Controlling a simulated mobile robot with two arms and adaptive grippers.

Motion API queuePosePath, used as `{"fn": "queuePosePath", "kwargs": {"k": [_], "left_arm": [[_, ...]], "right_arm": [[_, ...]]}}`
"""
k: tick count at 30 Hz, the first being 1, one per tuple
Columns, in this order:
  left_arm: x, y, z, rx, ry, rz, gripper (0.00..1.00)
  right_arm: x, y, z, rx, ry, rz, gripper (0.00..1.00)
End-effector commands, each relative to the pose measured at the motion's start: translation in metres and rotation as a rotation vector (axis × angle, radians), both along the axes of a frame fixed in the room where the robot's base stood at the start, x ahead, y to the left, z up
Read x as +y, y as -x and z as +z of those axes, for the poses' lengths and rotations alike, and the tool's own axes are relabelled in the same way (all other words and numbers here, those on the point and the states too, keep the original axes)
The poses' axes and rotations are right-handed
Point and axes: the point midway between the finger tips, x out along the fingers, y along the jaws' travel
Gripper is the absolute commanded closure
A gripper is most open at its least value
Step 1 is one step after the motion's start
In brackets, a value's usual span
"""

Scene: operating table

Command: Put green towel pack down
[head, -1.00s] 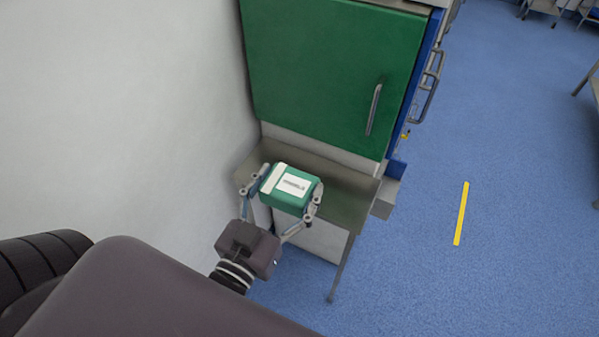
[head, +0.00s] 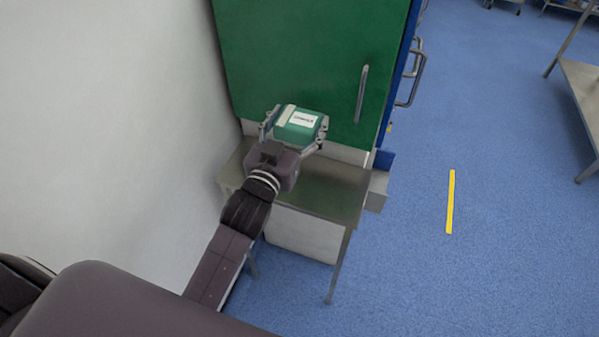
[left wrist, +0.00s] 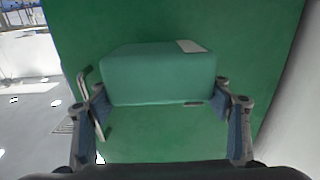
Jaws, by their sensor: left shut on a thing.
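The green towel pack (head: 297,124) has a white label on top and sits between the fingers of my left gripper (head: 294,132). The gripper is shut on it and holds it in front of the green cabinet door, above the small metal table. In the left wrist view the pack (left wrist: 158,75) fills the middle, with my left gripper's fingers (left wrist: 165,125) at its two sides. My right gripper is not in view.
The small metal table (head: 318,196) stands against the cabinet (head: 300,60), and its visible top is bare. A white wall (head: 100,100) is close on the left. Blue floor (head: 420,270) with a yellow strip (head: 450,202) is open on the right. Another metal table (head: 585,95) stands at the far right.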

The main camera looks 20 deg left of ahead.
Motion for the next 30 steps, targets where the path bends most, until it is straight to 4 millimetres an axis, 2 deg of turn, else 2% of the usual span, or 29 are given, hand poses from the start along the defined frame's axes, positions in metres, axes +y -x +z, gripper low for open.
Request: {"fn": "queuePosePath", "kwargs": {"k": [1, 3, 12, 20, 25, 30], "left_arm": [[0.0, 0.0, -0.018, 0.008, 0.002, 0.002, 0.6], [0.001, 0.001, -0.037, 0.007, 0.002, 0.003, 0.6], [0.0, 0.001, -0.111, 0.003, 0.003, 0.002, 0.6], [0.0, 0.0, -0.135, 0.0, 0.002, 0.001, 0.6], [0.001, 0.0, -0.16, 0.001, 0.002, 0.002, 0.6], [0.0, 0.0, -0.167, -0.002, 0.001, 0.0, 0.6]], "right_arm": [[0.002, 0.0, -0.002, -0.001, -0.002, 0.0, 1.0], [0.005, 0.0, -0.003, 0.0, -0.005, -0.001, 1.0], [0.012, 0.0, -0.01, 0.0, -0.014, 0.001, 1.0], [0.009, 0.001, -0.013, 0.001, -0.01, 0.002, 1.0], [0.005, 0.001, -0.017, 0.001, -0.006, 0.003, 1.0], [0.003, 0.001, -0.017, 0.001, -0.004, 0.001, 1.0]]}}
